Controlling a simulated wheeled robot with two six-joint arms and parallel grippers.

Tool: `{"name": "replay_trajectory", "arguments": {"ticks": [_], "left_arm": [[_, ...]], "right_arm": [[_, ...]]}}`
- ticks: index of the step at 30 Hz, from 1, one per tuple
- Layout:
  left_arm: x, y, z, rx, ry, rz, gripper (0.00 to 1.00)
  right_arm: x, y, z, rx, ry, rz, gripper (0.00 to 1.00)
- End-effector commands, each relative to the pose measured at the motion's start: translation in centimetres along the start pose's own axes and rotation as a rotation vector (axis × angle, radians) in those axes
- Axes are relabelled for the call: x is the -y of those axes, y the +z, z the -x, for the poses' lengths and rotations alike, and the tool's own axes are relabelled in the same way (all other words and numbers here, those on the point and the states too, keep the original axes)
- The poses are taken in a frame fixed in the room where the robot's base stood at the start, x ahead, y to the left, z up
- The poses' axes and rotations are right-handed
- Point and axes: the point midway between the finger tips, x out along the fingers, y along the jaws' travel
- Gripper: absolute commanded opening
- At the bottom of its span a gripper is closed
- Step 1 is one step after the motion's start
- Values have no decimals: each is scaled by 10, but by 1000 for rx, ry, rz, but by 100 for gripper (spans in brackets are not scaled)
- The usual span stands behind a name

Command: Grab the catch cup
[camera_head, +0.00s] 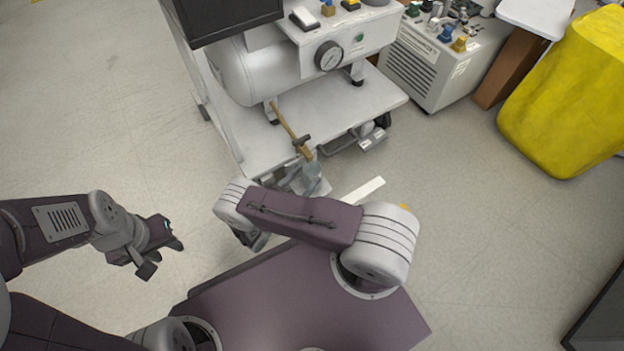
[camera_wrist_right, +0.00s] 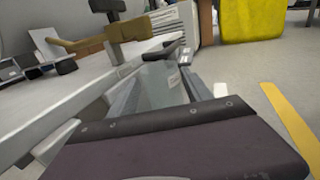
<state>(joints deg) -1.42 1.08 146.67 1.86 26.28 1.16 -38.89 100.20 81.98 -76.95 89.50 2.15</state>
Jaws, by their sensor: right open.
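The catch cup, a clear bluish-grey vessel (camera_head: 309,176), is at the front edge of the white compressor cart, below a brass pipe with a valve (camera_head: 292,130). In the right wrist view the cup (camera_wrist_right: 160,80) shows just ahead of my right gripper (camera_wrist_right: 143,82), which is open. The cup seems to lie between or very near its fingers; contact cannot be told. In the head view my right forearm hides most of that gripper. My left gripper (camera_head: 163,258) is open and empty above the floor at the left, well away from the cup.
A dark-edged object (camera_head: 600,320) is at the lower right.

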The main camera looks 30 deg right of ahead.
Motion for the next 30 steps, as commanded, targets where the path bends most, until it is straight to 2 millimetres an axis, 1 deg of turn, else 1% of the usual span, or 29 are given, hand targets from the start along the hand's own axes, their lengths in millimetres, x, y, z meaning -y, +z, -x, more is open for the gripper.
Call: {"name": "replay_trajectory", "arguments": {"ticks": [1, 3, 6, 9, 14, 15, 17, 18, 20, 21, 30], "left_arm": [[0, 2, -14, 0, 0, 0, 36], [0, 2, -22, 1, 0, 0, 36], [0, 3, -26, 1, 0, 0, 36], [0, 3, -25, 1, 0, 0, 36], [0, 3, -24, 0, 0, 0, 36], [0, 3, -24, 0, 0, 0, 36], [0, 3, -24, 0, 0, 0, 36], [0, 3, -24, 0, 0, 0, 36], [0, 3, -24, 0, 0, 0, 36], [0, 3, -24, 0, 0, 0, 36], [0, 2, -21, 0, 0, 0, 36]], "right_arm": [[2, -6, -11, 0, -7, 2, 58], [2, -4, -23, 0, -7, 1, 58], [2, -2, -36, 0, -4, 1, 58], [1, 0, -40, 0, -1, 0, 58], [1, 1, -39, 0, 0, 0, 58], [1, 1, -39, 0, 0, 0, 47], [1, 1, -39, 0, -1, 0, 30], [1, 1, -39, 0, -1, 0, 19], [1, 1, -39, 0, -1, 0, 2], [1, 1, -39, 0, -1, 0, 0], [1, 4, -38, 0, -2, 0, 0]]}}
